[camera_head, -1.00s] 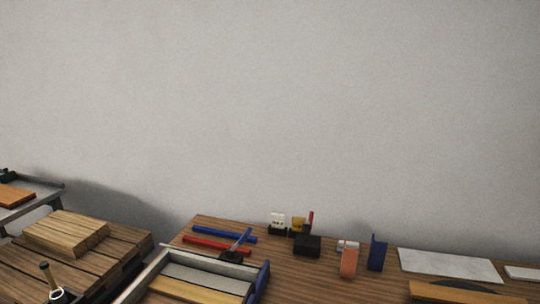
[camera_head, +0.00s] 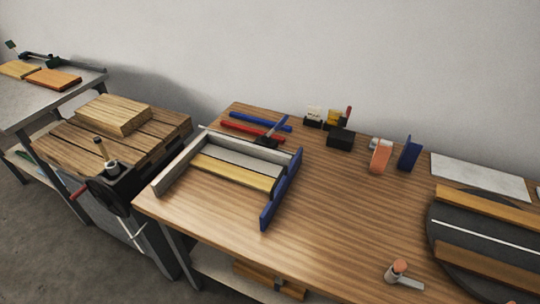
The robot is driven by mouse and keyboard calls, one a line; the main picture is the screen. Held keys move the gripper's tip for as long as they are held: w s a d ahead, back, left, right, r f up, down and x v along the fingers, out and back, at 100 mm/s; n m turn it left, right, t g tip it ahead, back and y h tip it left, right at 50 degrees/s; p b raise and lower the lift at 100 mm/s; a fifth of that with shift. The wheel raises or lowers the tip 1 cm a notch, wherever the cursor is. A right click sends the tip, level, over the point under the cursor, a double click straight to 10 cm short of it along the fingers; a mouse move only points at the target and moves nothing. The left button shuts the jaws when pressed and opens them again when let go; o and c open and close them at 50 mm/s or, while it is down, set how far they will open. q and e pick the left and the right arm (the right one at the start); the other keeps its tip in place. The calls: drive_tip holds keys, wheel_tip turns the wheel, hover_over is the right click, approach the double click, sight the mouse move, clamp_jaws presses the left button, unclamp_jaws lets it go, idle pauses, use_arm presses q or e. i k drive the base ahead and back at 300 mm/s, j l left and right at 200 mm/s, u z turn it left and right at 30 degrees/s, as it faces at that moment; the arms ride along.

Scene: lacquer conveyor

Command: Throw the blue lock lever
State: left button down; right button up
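Several blue parts show in the head view, and I cannot tell which is the lock lever. A blue side plate (camera_head: 282,190) stands along the right edge of a grey frame (camera_head: 175,166) on the wooden bench. A blue bar (camera_head: 245,118) lies behind the frame, and a short blue handle (camera_head: 282,127) leans beside it over a dark base. A blue upright piece (camera_head: 409,154) stands farther right. A grey lever with an orange knob (camera_head: 400,273) sits at the bench's front right. Neither of my grippers is in view.
The wooden bench (camera_head: 345,215) has clear room in its middle. A dark round turntable (camera_head: 480,232) with wooden strips is at the right. A red bar (camera_head: 250,131), a black block (camera_head: 340,138) and an orange piece (camera_head: 380,156) stand behind. A slatted wooden press table (camera_head: 60,140) is left.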

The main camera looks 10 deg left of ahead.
sight(266, 137)
drive_tip(key=j, duration=0.9)
drive_tip(key=k+j, duration=0.15)
drive_tip(key=j, duration=0.75)
